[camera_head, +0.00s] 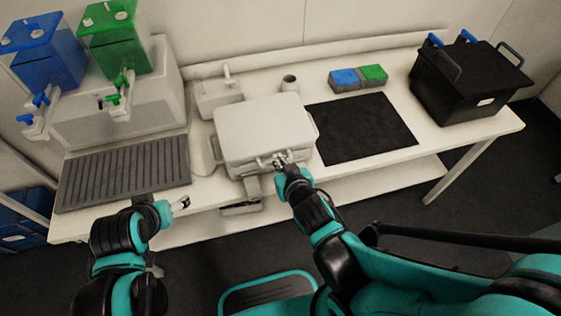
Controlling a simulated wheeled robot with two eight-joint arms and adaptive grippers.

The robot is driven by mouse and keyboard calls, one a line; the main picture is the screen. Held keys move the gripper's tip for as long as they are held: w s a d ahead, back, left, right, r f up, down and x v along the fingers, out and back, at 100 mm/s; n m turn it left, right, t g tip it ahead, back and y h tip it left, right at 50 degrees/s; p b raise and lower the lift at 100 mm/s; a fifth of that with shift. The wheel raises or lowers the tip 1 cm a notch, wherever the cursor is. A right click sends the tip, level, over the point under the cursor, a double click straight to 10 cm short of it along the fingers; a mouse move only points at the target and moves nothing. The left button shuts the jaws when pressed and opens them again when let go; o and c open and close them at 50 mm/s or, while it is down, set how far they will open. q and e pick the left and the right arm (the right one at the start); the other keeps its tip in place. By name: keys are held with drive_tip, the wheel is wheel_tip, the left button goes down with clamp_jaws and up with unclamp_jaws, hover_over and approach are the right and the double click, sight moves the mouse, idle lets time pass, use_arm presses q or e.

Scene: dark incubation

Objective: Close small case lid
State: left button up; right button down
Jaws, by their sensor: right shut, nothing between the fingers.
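The small case (262,130) is a pale grey-white box in the middle of the table, and its lid lies flat over the body. Latches or a handle show on its front side. My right gripper (280,161) is at the middle of this front edge, close to the latch or handle, shut with nothing between the fingers. Whether it touches the case cannot be told. My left gripper (183,203) is at the table's front edge, left of the case and apart from it; its fingers are too small to read.
A black mat (362,126) lies right of the case, with blue and green blocks (358,78) behind it. A black lidded box (462,85) stands at the far right. A ridged dark tray (120,173) and blue and green dispensers (115,45) are on the left.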

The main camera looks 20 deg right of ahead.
use_arm(q)
drive_tip(key=shift+s+f+b, duration=0.15)
drive_tip(key=shift+f+b, duration=0.25)
drive_tip(key=shift+f, duration=0.4)
use_arm(e)
drive_tip(key=shift+s+f, duration=0.25)
drive_tip(key=shift+f, duration=0.85)
use_arm(q)
drive_tip(key=shift+r, duration=0.1)
use_arm(e)
drive_tip(key=shift+r, duration=0.1)
